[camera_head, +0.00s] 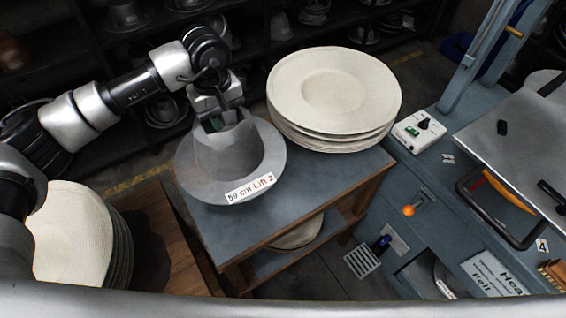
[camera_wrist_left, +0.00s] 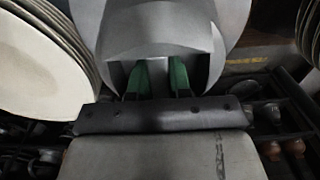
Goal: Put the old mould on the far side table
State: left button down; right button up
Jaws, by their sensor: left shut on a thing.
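The old mould (camera_head: 228,156) is a grey metal hat form with a wide brim and a white label reading "59 cm" with more letters. In the head view it is over the near left part of the grey-topped side table (camera_head: 300,190); I cannot tell whether it rests on the top or hangs just above it. My left gripper (camera_head: 214,122) reaches down to its crown and is shut on it. In the left wrist view the green-padded fingers (camera_wrist_left: 157,80) are at the mould (camera_wrist_left: 160,25), part of which is out of frame. My right gripper is not in view.
A stack of cream hat blanks (camera_head: 335,92) fills the table's back. Another stack (camera_head: 70,235) stands on a wooden surface at the left. The blue press bench (camera_head: 430,190), with a control box (camera_head: 419,130) and metal plate, is at the right. Dark shelves stand behind.

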pick_arm(q)
jog(key=shift+s+a+f, duration=0.25)
jog(key=shift+s+f, duration=0.05)
jog(key=shift+f, duration=0.4)
notch_tip(320, 180, down, 7)
jog(key=p, duration=0.3)
jog(key=shift+f, duration=0.15)
notch_tip(320, 180, down, 3)
jog(key=shift+r+p, duration=0.2)
jog(key=shift+p, duration=0.3)
jog(key=shift+f, duration=0.1)
jog(key=c, duration=1)
grip_release()
jog(key=shift+s+f, duration=0.1)
jog(key=shift+f, duration=0.05)
jog(key=shift+c, duration=0.2)
